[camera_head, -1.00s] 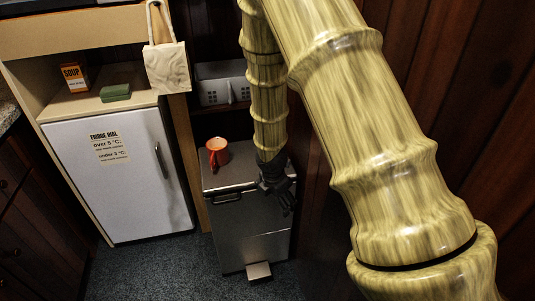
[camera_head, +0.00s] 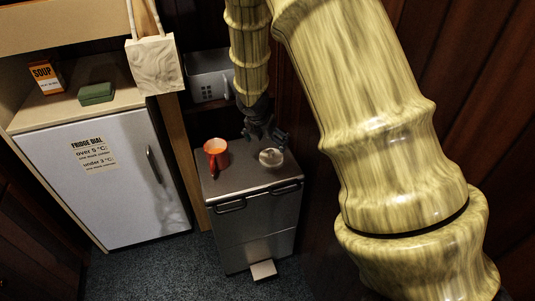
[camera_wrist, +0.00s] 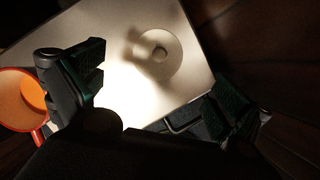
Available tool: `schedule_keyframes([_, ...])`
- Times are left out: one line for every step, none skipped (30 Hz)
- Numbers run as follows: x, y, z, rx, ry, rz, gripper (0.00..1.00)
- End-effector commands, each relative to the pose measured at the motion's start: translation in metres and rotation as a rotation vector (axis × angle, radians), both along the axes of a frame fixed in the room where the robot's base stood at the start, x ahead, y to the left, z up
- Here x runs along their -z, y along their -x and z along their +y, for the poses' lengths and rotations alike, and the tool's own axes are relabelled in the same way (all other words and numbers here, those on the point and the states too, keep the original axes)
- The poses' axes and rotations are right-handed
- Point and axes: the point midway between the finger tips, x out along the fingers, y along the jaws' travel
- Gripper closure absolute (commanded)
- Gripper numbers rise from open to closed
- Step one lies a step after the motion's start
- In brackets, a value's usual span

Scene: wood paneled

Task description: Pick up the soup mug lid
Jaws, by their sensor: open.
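The soup mug lid (camera_head: 271,157) is a small pale round disc with a knob. It lies on the top of a metal pedal bin (camera_head: 235,185), to the right of the orange mug (camera_head: 216,147). My gripper (camera_head: 266,134) is open, just behind and above the lid in the head view. In the wrist view the lid (camera_wrist: 160,52) lies beyond my gripper (camera_wrist: 158,85), ahead of the gap between its spread fingers. The fingers hold nothing. The orange mug (camera_wrist: 22,98) shows at the left, partly hidden by the left finger.
A white fridge (camera_head: 105,185) stands to the left, with a soup box (camera_head: 46,77) and a green block (camera_head: 96,93) above it. A bag (camera_head: 155,65) hangs beside the shelf. Wood panels close off the right side.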

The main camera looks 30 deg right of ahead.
Motion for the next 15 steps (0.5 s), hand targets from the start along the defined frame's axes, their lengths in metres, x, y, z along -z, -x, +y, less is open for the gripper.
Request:
schedule_keyframes([0.009, -0.001, -0.003, 0.000, 0.000, 0.002, 0.00])
schedule_keyframes([0.013, -0.002, -0.004, 0.001, 0.000, 0.002, 0.00])
schedule_keyframes([0.017, -0.002, -0.006, 0.001, 0.001, 0.002, 0.00])
schedule_keyframes([0.021, -0.003, -0.008, 0.002, 0.000, 0.003, 0.00])
schedule_keyframes([0.024, -0.004, -0.009, 0.002, 0.000, 0.003, 0.00])
schedule_keyframes([0.028, -0.005, -0.010, 0.002, 0.000, 0.002, 0.00])
schedule_keyframes([0.031, -0.006, -0.010, 0.001, -0.001, 0.001, 0.00])
schedule_keyframes([0.033, -0.006, -0.011, 0.001, -0.001, 0.001, 0.00])
schedule_keyframes([0.036, -0.007, -0.012, 0.001, -0.001, 0.001, 0.00])
schedule_keyframes([0.037, -0.008, -0.012, 0.000, 0.000, 0.001, 0.00])
schedule_keyframes([0.038, -0.008, -0.013, 0.000, 0.000, 0.000, 0.00])
schedule_keyframes([0.039, -0.008, -0.013, 0.000, 0.000, 0.000, 0.00])
schedule_keyframes([0.040, -0.009, -0.013, 0.000, 0.000, 0.000, 0.00])
schedule_keyframes([0.041, -0.009, -0.013, 0.000, 0.000, 0.000, 0.00])
schedule_keyframes([0.043, -0.010, -0.013, 0.000, 0.000, 0.000, 0.00])
